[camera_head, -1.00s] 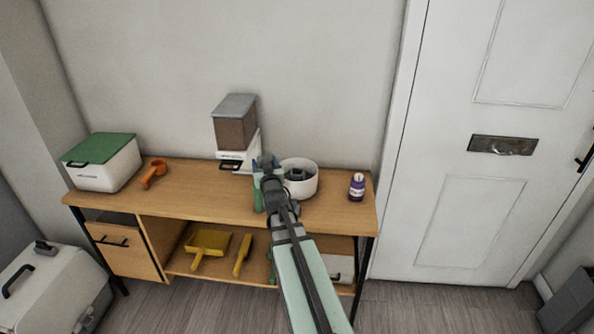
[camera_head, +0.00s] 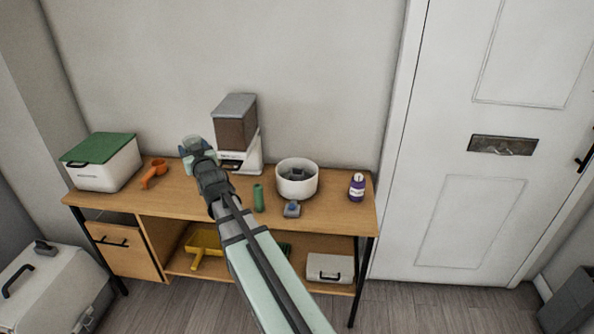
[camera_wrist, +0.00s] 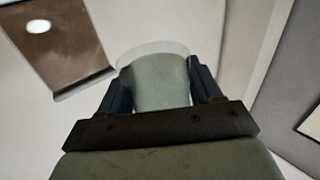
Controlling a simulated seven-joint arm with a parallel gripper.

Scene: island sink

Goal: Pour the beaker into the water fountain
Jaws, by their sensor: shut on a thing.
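My gripper (camera_head: 196,152) is shut on the beaker (camera_wrist: 158,82), whose grey-green body and clear rim show between the two fingers in the wrist view. In the head view the beaker (camera_head: 190,141) shows only in part beyond the gripper, above the table and left of the feeder. Its tilt and contents cannot be made out. The water fountain (camera_head: 284,184) is a round white bowl with a grey centre piece, standing on the table to the right of the feeder. The beaker is well apart from the fountain.
A feeder with a brown-filled hopper (camera_head: 234,122) stands between beaker and fountain. A green cylinder (camera_head: 258,198), a small grey-blue object (camera_head: 292,209) and a purple bottle (camera_head: 357,187) stand nearby. An orange scoop (camera_head: 154,172) and green-lidded box (camera_head: 103,165) are at the left.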

